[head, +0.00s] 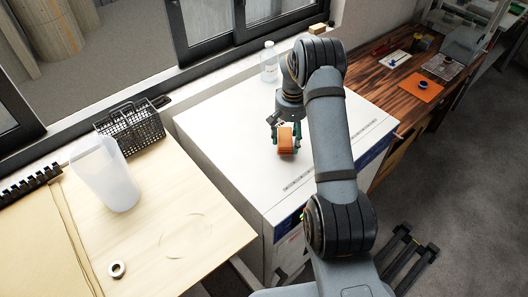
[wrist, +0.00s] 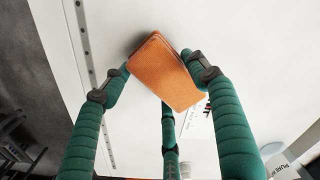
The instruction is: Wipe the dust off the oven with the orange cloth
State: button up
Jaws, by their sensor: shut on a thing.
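The orange cloth (head: 286,141) is folded into a thick pad and held in my gripper (head: 285,137) over the white oven top. In the wrist view the cloth (wrist: 164,72) sits between the green fingers of my gripper (wrist: 165,75), which are shut on it. It is at or just above the surface; I cannot tell whether it touches. The oven (head: 215,115) is a white box with a flat top and a row of slots near its front edge. I cannot make out clear dust on it. My arm hides part of the oven's right side.
A clear bottle (head: 269,64) stands at the oven's back by the window. Left is a wooden table with a white pitcher (head: 105,175), a black basket (head: 131,128) and a tape roll (head: 117,269). Right is a dark wooden bench with an orange mat (head: 417,90).

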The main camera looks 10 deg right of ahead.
jog(key=shift+s+a+r+p, duration=0.2)
jog(key=shift+r+p, duration=0.05)
jog(key=shift+r, duration=0.3)
jog(key=shift+s+a+r+p, duration=0.15)
jog(key=shift+r+p, duration=0.1)
jog(key=shift+r, duration=0.3)
jog(key=shift+w+d+r+p, duration=0.1)
jog(key=shift+r+p, duration=0.3)
jog(key=shift+r, duration=0.1)
jog(key=shift+w+d+r+p, duration=0.1)
jog(key=shift+r+p, duration=0.25)
jog(key=shift+r, duration=0.15)
jog(key=shift+s+a+r+p, duration=0.1)
jog(key=shift+r+p, duration=0.4)
jog(key=shift+r, duration=0.35)
